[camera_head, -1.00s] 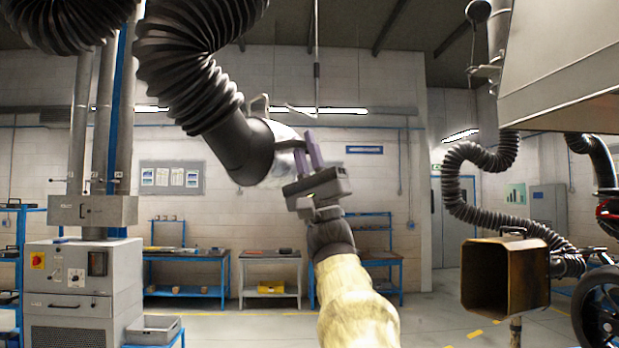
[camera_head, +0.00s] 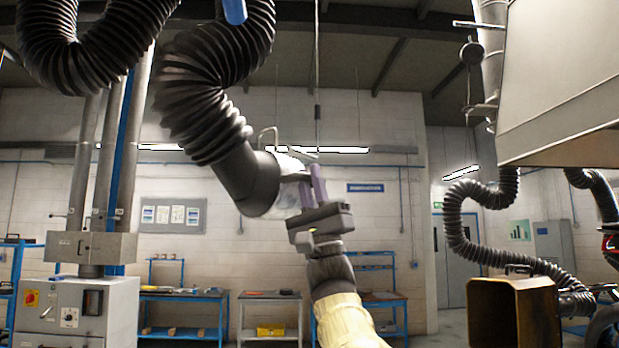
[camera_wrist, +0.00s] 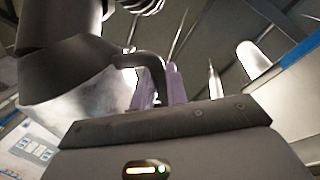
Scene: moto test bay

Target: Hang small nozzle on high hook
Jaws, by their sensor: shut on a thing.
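The small nozzle (camera_head: 246,181) is a dark cone with a pale mouth on the end of a black ribbed hose (camera_head: 203,100). My gripper (camera_head: 312,180), with purple fingers, is shut on its dark side handle, which also shows in the wrist view (camera_wrist: 152,68). A thin wire loop (camera_head: 268,132) stands on top of the nozzle. A thin rod hangs from the ceiling just right of it, and its bent lower end looks like the high hook (camera_head: 304,152). The loop appears left of and slightly above the hook's tip, apart from it. Depth between them is unclear.
Another ribbed hose (camera_head: 48,48) hangs at upper left above a grey cabinet (camera_head: 82,309). A large grey hood (camera_head: 560,85) and a square rusty-brown nozzle (camera_head: 512,308) are at right. Workbenches (camera_head: 270,296) line the back wall.

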